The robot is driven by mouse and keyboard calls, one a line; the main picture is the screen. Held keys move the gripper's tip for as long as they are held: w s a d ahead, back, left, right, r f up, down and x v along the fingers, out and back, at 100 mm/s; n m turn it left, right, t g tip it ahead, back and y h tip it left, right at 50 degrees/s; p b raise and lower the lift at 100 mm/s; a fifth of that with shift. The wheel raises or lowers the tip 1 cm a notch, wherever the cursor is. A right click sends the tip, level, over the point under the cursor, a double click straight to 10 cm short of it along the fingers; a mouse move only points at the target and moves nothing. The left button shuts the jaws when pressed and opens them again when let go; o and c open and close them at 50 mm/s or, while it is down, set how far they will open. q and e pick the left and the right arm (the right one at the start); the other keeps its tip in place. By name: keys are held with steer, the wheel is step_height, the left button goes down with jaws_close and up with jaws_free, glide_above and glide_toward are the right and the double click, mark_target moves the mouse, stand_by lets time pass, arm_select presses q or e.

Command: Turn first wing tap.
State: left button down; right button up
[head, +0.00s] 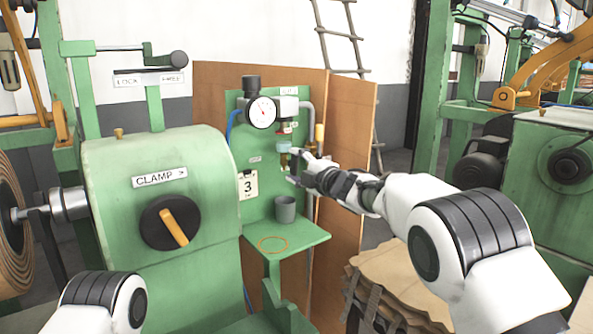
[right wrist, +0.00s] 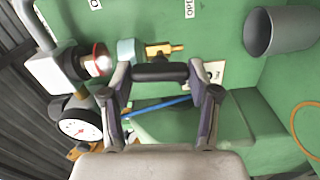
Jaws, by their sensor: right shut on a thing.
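A green panel (head: 262,150) carries a fitting with a pale blue bowl (head: 284,146), and a small brass tap sits beside the bowl in the right wrist view (right wrist: 165,49). My right gripper (head: 292,166) is at this fitting, in front of the panel. In the right wrist view its two fingers (right wrist: 162,78) are on either side of a dark bar (right wrist: 160,72), shut on it. The bar lies next to the brass part and looks like the tap's wing. In the head view the fingers partly cover the tap. My left gripper is outside the view.
A round gauge (head: 261,112) is above the tap. A card marked 3 (head: 248,185) hangs left. The green clamp housing (head: 150,190) fills the left side.

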steer(key=shift+a+f, duration=0.1)
steer(key=shift+f, duration=0.15)
steer(key=o, duration=1.1)
steer(key=shift+o, duration=0.3)
steer(key=shift+s+r, duration=0.15)
steer(key=shift+r, duration=0.05)
